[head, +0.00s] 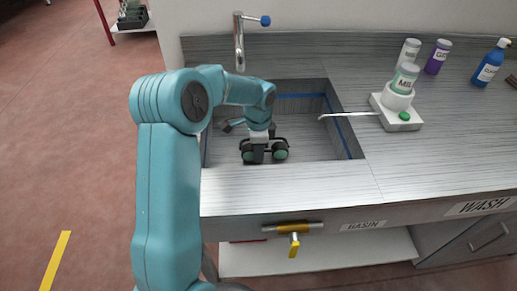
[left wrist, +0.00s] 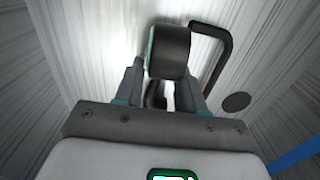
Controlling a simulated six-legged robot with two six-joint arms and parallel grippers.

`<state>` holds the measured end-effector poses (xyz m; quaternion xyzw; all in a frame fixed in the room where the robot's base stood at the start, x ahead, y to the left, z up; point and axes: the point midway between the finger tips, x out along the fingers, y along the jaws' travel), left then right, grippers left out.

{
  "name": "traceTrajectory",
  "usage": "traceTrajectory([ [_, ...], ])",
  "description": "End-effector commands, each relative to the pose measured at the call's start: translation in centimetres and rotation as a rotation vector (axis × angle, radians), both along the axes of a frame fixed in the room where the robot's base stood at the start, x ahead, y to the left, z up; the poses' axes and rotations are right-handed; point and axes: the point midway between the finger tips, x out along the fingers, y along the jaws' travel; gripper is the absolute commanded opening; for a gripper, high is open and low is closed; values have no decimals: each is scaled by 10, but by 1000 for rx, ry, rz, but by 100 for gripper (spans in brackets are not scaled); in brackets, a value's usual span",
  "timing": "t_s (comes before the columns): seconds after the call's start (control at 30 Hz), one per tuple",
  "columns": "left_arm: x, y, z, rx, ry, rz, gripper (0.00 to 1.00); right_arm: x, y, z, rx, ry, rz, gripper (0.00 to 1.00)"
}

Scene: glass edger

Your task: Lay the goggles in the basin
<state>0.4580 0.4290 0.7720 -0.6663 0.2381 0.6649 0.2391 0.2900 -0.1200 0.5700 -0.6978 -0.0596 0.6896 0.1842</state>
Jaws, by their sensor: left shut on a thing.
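The goggles (head: 279,153), dark with green round lenses, are in the basin area in the head view. My left gripper (head: 259,150) is shut on them at the middle and points down inside the basin (head: 325,143). In the left wrist view the goggles (left wrist: 169,52) show as a dark round eyecup with a bent black arm, between and beyond the fingers of the left gripper (left wrist: 165,85). Whether the goggles touch the basin floor is hard to tell. My right gripper is not in view.
A tap (head: 239,45) with a blue knob stands behind the basin. A white dispenser (head: 398,110) with a green button holds a bottle and its thin spout reaches over the basin's right side. Several bottles stand at the back right. A yellow handle (head: 294,229) is on the front.

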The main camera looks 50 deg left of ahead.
Motion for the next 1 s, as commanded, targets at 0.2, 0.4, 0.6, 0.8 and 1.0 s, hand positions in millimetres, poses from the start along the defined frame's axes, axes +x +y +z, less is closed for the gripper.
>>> traceTrajectory([
  [0.2,0,0,-1,0,0,0,64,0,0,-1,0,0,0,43],
  [0.4,0,0,-1,0,0,0,64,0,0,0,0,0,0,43],
  [0.6,1,0,24,3,-5,0,64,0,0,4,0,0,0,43],
  [0.8,1,0,71,2,-4,-1,64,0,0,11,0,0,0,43],
  [1.0,0,0,108,1,-2,0,64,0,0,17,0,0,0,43],
])
